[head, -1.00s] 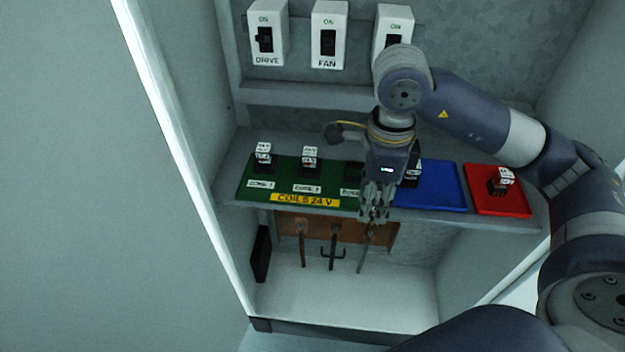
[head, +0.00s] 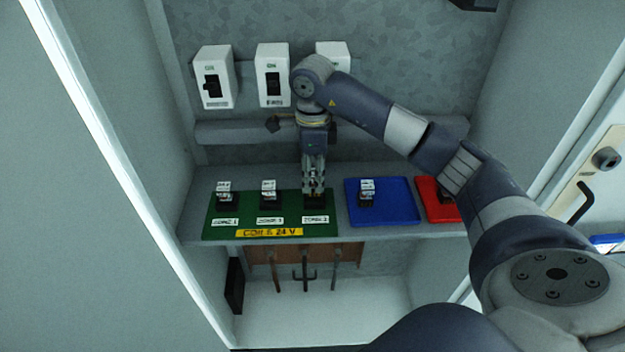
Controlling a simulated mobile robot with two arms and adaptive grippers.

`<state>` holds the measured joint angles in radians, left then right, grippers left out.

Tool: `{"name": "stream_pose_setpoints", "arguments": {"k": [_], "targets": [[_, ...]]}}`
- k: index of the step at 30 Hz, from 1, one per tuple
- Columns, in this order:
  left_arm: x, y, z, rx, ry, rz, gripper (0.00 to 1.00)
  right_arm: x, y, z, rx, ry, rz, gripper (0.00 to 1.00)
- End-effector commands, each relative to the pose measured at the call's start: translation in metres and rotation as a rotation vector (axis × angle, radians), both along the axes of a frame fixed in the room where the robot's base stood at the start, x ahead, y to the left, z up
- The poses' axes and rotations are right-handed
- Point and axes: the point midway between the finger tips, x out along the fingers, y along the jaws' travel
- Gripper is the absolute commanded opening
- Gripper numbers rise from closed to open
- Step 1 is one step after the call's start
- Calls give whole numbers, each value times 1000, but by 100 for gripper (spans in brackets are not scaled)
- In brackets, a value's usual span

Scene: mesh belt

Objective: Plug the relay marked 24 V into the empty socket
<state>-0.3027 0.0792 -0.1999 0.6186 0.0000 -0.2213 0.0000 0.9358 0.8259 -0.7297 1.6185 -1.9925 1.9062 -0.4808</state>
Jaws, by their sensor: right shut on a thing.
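My right gripper (head: 314,188) points down over the right-hand, third position of the green board (head: 290,222), which carries a yellow "24 V" label (head: 268,233). It is shut on a relay (head: 314,197) with a pale top, mostly hidden by the fingers. The relay is at the third socket (head: 315,206); I cannot tell whether it is seated or just above. Two black relays with white printed tops, one at the left (head: 224,192) and one in the middle (head: 268,193), stand in the other positions. My left gripper is not in view.
A blue tray (head: 398,212) holds one relay (head: 367,192). A red tray (head: 428,192) right of it holds a dark relay, partly hidden by my right arm. Switch boxes (head: 213,78) hang on the back wall. Tools (head: 335,270) hang below the shelf.

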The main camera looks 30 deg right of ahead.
Motion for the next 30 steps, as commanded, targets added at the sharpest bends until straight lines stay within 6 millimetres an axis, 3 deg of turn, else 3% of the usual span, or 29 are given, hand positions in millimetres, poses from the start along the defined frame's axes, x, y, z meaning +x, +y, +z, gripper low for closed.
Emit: {"name": "stream_pose_setpoints", "arguments": {"k": [10, 22, 23, 25, 30], "targets": [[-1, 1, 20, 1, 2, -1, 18, 1, -1, -31, 1, 3, 0, 5], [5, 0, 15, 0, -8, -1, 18, 2, -2, -40, -1, 0, 0, 5], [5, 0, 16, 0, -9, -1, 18, 2, -2, -40, -1, 0, 0, 32], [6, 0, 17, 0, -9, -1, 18, 2, -2, -39, -1, 0, 0, 48], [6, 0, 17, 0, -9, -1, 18, 2, -2, -38, -1, 0, 0, 50]]}}
